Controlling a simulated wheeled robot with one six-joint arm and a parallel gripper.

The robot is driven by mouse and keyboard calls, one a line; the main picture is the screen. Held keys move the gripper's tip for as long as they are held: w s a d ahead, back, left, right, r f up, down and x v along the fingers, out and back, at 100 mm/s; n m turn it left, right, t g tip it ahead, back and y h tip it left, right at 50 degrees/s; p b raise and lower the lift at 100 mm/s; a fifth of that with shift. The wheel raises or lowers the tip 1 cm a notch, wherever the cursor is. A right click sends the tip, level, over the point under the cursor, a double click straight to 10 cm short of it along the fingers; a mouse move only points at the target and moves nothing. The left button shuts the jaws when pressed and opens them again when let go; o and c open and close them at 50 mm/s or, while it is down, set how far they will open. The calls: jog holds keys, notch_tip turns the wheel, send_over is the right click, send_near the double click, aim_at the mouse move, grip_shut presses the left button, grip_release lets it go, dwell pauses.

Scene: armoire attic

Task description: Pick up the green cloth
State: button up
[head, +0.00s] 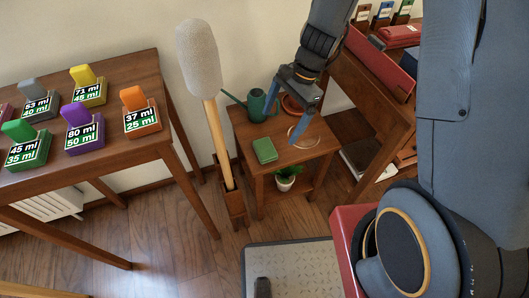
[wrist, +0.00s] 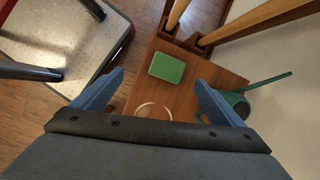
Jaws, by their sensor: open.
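The green cloth (head: 265,150) is a small, folded rectangle lying flat on the top of a small wooden side table (head: 285,168). In the wrist view the cloth (wrist: 167,67) lies ahead of my fingers, near the table's edge. My gripper (head: 290,112) hangs above the table, to the right of the cloth in the head view, with its blue fingers apart. In the wrist view the open gripper (wrist: 160,95) has nothing between its fingers, and the cloth is apart from them.
A green watering can (head: 257,104) stands behind the cloth. A pale ring (head: 303,136) lies to its right. A tall padded stick (head: 205,90) stands in a wooden holder left of the table. A potted plant (head: 287,177) sits on the lower shelf. A larger table (head: 120,70) holds several coloured blocks.

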aim_at(266, 147)
jog(key=f+m, duration=0.1)
jog(key=f, duration=0.1)
jog(key=w+a+f, duration=0.1)
jog(key=w+a+f+m+b, duration=0.1)
jog(key=f, duration=0.1)
jog(key=shift+w+f+m, duration=0.15)
jog(key=shift+f+m, duration=0.15)
jog(key=shift+f, duration=0.05)
jog(key=shift+a+f+y, duration=0.1)
jog(key=shift+f+y, duration=0.2)
jog(key=x, duration=0.5)
jog(key=d+x, duration=0.1)
jog(key=x, duration=0.1)
jog(key=shift+a+f+b, duration=0.1)
jog(key=shift+f+b, duration=0.25)
jog(key=shift+b, duration=0.05)
jog(key=c, duration=1.1)
jog(key=shift+c, duration=0.2)
notch_tip(266, 147, up, 10)
jog(key=p, duration=0.1)
